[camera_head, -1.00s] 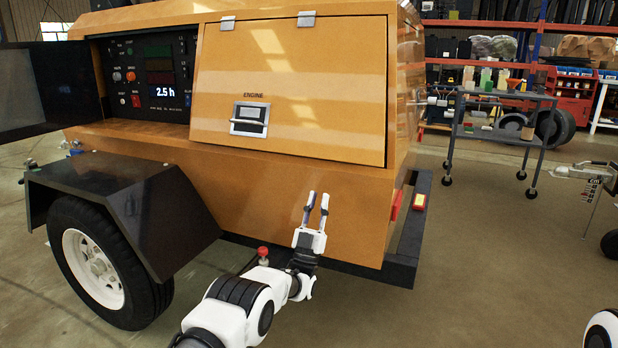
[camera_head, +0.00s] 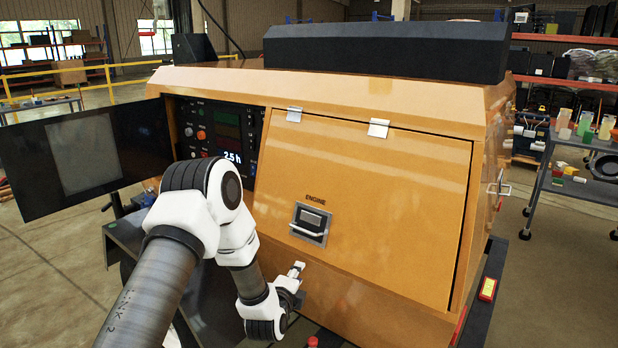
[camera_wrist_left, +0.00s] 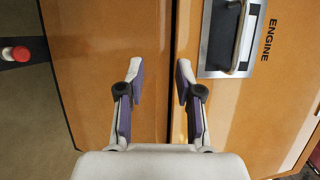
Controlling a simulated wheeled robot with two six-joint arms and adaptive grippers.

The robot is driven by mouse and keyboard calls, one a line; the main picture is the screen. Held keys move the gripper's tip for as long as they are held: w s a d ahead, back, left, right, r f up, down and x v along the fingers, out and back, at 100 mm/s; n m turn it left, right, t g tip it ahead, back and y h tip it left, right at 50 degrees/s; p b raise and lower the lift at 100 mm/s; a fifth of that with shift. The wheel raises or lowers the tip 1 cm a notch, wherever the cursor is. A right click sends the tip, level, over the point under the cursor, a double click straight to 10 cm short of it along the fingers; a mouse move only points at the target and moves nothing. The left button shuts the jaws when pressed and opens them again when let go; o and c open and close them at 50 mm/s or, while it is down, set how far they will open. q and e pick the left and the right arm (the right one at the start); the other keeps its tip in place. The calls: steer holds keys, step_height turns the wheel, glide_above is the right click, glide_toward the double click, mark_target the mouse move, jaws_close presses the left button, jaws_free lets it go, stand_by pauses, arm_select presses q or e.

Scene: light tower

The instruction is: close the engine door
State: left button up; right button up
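The engine door (camera_head: 365,190) is an orange panel marked ENGINE, hinged along its top edge on the orange light tower body. It lies flush or nearly flush with the body, with a dark seam along its right side; I cannot tell whether it is fully shut. Its latch handle (camera_head: 310,223) is near the lower left. My left gripper (camera_head: 297,268) is just below the door's lower edge, beneath the handle. In the left wrist view the gripper (camera_wrist_left: 161,72) is open and empty, its fingers either side of the door's lower seam, with the handle (camera_wrist_left: 228,38) beyond them. My right gripper is out of view.
The control panel (camera_head: 215,130) shows left of the door, with its dark panel door (camera_head: 85,155) swung open to the left. A cart with bottles (camera_head: 590,190) stands at the right. The floor between the tower and cart is clear.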

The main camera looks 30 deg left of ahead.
arm_select(q)
steer(key=p, duration=0.2)
glide_toward(301, 230)
steer(key=w+f, duration=0.1)
steer(key=w, duration=0.1)
steer(key=shift+n+t, duration=0.3)
steer(key=shift+n, duration=0.1)
steer(key=x, duration=0.8)
steer(key=shift+w+a, duration=0.2)
steer(key=shift+a, duration=0.25)
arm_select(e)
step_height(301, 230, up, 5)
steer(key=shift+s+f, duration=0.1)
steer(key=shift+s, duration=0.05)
arm_select(q)
jaws_close()
